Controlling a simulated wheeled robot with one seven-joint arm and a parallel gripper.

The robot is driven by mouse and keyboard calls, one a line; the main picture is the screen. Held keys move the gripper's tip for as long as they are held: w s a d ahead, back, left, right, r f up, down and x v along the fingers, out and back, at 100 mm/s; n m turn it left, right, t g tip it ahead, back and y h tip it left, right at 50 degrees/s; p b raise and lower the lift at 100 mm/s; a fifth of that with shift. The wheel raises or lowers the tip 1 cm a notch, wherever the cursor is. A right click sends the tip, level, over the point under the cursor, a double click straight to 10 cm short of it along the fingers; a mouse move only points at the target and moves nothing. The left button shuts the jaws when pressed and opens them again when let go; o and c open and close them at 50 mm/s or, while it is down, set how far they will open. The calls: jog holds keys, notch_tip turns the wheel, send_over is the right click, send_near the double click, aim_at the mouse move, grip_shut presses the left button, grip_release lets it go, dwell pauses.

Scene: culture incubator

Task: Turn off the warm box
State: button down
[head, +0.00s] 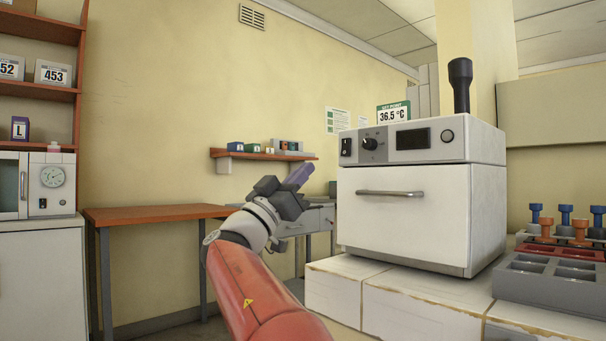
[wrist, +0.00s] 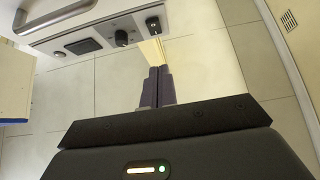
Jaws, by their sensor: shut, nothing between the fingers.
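The warm box (head: 420,210) is a white cabinet with a door handle (head: 390,193). Its top panel carries a black rocker switch (head: 346,147) at the left end, a dark knob (head: 369,143), a dark display (head: 413,139) and a round button (head: 447,136). My gripper (head: 302,174) is left of the box, apart from it, with its fingers together and empty. In the wrist view the shut fingers (wrist: 158,72) lie below the rocker switch (wrist: 152,24) and knob (wrist: 121,38), not touching them. The display is dark in both views; I cannot tell the switch position.
The box stands on white blocks (head: 410,300). A black-handled item (head: 460,85) and a set-point sign (head: 393,112) are on or behind its top. A rack with coloured plugs (head: 560,270) is at right. A wooden table (head: 150,213) and wall shelf (head: 265,155) are behind.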

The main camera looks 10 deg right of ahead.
aim_at(344, 146)
jog(key=p+x, duration=0.1)
jog(key=x, duration=0.2)
jog(key=f+x, duration=0.1)
jog(key=x, duration=0.2)
jog(key=d+p+x, duration=0.1)
jog(key=x, duration=0.2)
jog(key=shift+w+f+p, duration=0.35)
jog(key=shift+w+f, duration=0.05)
jog(key=shift+w+d+f, duration=0.1)
jog(key=shift+w+d, duration=0.15)
jog(key=shift+d, duration=0.15)
